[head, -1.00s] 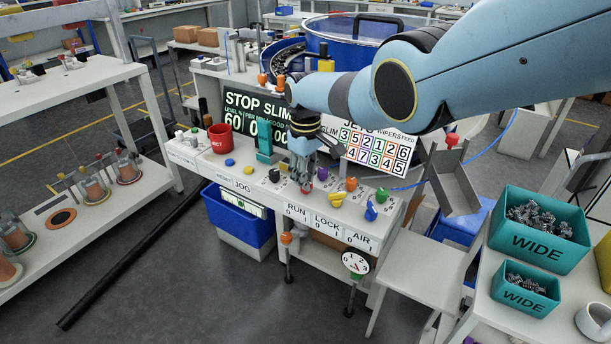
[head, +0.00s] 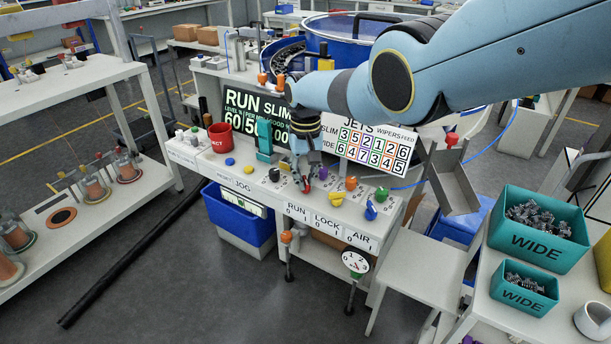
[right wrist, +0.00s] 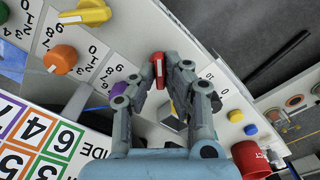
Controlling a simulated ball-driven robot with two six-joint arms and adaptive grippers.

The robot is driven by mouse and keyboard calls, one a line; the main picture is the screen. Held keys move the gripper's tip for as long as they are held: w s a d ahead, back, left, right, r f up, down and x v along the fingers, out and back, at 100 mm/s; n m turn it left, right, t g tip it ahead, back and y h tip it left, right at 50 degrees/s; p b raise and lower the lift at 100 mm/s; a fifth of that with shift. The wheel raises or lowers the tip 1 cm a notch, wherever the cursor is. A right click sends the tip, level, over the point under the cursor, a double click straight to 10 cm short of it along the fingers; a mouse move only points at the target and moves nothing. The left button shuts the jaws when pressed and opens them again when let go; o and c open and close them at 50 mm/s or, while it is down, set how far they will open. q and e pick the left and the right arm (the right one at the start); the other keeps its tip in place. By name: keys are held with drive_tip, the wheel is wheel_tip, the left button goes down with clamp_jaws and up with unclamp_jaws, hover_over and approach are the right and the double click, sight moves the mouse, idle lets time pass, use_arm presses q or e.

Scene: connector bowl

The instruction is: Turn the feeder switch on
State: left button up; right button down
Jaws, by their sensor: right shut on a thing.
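The feeder switch is a small red knob (head: 307,186) behind the RUN 0/1 label (head: 297,209) on the white control bench. It shows in the right wrist view as a red knob (right wrist: 158,70) between the fingertips. My right gripper (head: 304,184) reaches down from above and is shut on this knob; it also shows in the right wrist view (right wrist: 160,66). The fingers hide part of the knob and its base. The dark display board (head: 250,115) behind reads RUN SLIM, with green and white numbers. My left gripper is out of view.
Other knobs stand close by: purple (head: 322,173), orange (head: 351,183), a blue lever (head: 371,210) and a green one (head: 382,194). A red cup (head: 220,138) and a teal block (head: 264,138) stand to the left. A white chart board (head: 366,140) stands behind. Teal WIDE bins (head: 541,243) are at right.

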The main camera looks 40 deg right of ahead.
sight(306, 180)
idle(0.4)
drive_tip(key=c, duration=1.4)
unclamp_jaws()
wheel_tip(306, 180, up, 12)
